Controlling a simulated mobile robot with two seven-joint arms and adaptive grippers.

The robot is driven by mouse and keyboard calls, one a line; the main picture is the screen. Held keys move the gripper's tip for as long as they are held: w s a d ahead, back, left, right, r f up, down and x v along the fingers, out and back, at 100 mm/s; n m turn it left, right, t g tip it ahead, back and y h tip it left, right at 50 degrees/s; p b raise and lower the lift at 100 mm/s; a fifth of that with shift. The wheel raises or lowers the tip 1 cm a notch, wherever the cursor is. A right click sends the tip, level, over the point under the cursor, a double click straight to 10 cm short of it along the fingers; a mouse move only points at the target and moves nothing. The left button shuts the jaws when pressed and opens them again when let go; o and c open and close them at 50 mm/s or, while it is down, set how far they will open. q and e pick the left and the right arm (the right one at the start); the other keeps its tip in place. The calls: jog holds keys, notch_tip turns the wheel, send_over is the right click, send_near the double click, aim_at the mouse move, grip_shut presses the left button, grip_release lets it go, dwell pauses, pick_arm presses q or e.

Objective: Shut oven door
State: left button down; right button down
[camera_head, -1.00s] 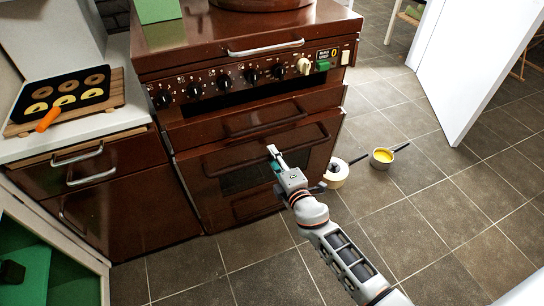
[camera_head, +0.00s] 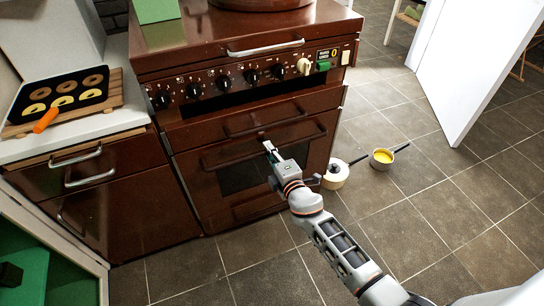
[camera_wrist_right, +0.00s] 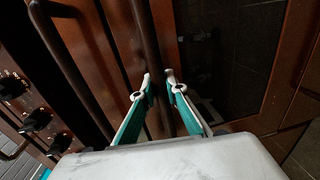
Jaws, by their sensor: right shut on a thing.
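The brown oven door (camera_head: 207,198) with its dark window is on the front of the stove, below the knob panel. It looks flush or nearly flush with the stove front; a small gap cannot be ruled out. Its long bar handle (camera_head: 225,159) runs across the top of the door. My right gripper (camera_head: 267,147) is at the middle of this handle. In the right wrist view the fingers of my right gripper (camera_wrist_right: 158,84) straddle the handle bar (camera_wrist_right: 148,45), shut on it. The dark window also shows there (camera_wrist_right: 235,50). My left gripper is not in view.
A pan with a white rim (camera_head: 335,178) and a pot of yellow content (camera_head: 382,157) stand on the floor right of the stove. A tray of ring-shaped pieces (camera_head: 88,80) lies on the left counter. A white door (camera_head: 470,70) stands at right. Tiled floor in front is clear.

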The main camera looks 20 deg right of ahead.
jog(key=shift+w+r, duration=0.2)
jog(key=shift+w, duration=0.05)
jog(key=c, duration=2)
grip_release()
jog(key=shift+f, duration=0.15)
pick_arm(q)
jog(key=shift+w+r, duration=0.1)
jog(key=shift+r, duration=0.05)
pick_arm(e)
jog(key=s, duration=0.4)
jog(key=s+r, duration=0.1)
jog(key=s, duration=0.7)
jog(key=shift+d+r, duration=0.2)
jog(key=shift+r, duration=0.1)
jog(key=shift+w, duration=0.1)
